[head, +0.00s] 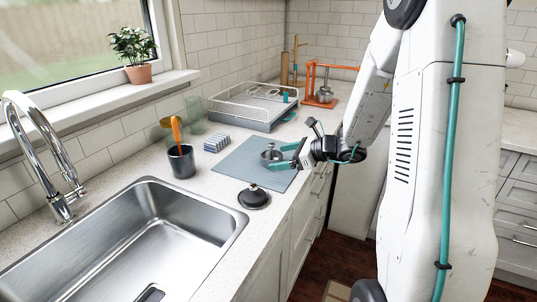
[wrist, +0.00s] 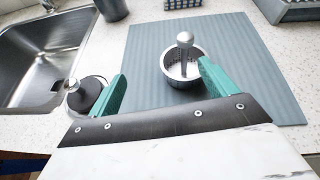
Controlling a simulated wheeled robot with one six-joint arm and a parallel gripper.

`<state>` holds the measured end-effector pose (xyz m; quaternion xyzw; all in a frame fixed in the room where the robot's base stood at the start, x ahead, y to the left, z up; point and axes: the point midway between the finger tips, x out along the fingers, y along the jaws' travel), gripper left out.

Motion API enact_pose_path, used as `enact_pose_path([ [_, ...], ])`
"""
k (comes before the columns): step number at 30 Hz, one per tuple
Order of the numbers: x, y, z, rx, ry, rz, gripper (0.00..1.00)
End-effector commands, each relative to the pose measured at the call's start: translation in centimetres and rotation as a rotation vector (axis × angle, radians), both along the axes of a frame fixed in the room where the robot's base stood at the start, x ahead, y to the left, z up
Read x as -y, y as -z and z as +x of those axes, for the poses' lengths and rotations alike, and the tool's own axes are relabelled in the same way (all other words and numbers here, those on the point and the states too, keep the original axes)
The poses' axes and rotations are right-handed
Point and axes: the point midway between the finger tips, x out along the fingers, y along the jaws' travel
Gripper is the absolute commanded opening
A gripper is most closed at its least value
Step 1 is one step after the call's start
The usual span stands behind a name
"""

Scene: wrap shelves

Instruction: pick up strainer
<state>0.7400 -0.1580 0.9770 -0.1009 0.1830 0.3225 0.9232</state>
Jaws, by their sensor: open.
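The strainer (head: 270,156) is a small metal basket with perforated sides and an upright knob in its middle. It stands upright on the grey-blue mat (head: 236,158). My gripper (head: 284,156) is open, its two teal fingers low over the mat at the strainer's near side. In the wrist view the strainer (wrist: 176,76) sits ahead of the gripper (wrist: 162,72), toward the right finger, which overlaps its right edge. I cannot tell whether that finger touches it. The left finger is well apart from the strainer.
A dark round stopper with a metal knob (head: 253,197) lies at the mat's near edge, beside the left finger in the wrist view. The sink (head: 225,232) is at left. A dark cup (head: 182,163), a sponge (head: 217,142) and a dish rack (head: 246,119) stand behind.

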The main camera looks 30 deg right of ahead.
Motion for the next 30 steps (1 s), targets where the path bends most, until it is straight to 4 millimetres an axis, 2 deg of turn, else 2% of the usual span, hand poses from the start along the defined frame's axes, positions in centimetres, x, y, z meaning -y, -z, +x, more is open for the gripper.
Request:
enact_pose_path([
  [1, 1.2, 0.7, 0.4, -0.012, 0.05, 0.03, 0.84],
  [3, 2.3, 1.1, 0.8, -0.019, 0.096, 0.056, 0.84],
  [6, 2.8, 1.6, 1.5, -0.022, 0.126, 0.071, 0.84],
  [14, 2.2, 2.4, 3.3, -0.022, 0.135, 0.07, 0.84],
  [23, -0.2, 3.9, 6.5, -0.022, 0.131, 0.07, 0.84],
  [30, -0.6, 3.9, 6.9, -0.021, 0.13, 0.069, 0.84],
])
